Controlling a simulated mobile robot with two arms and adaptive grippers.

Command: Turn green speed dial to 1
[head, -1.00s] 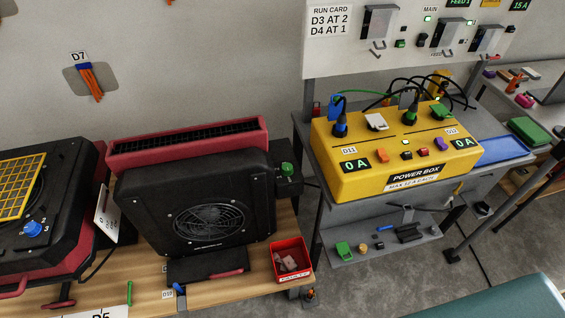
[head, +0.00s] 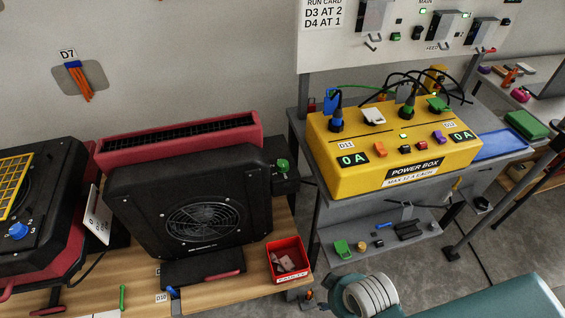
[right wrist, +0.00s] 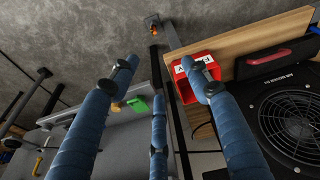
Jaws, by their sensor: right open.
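The green speed dial (head: 282,165) sits on a small black box at the right side of the black fan unit (head: 187,205). In the head view no gripper is near it. My right gripper (right wrist: 160,72) shows in the right wrist view with its blue fingers spread and nothing between them. The fan unit's grille (right wrist: 295,118) is at the right of that view, and I cannot make out the dial there. My left gripper is in neither view.
A red bin (head: 287,258) with small pieces stands at the bench's right end; it also shows in the right wrist view (right wrist: 192,72). The yellow power box (head: 365,180) with plugged cables is to the right. A gap separates bench and grey stand.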

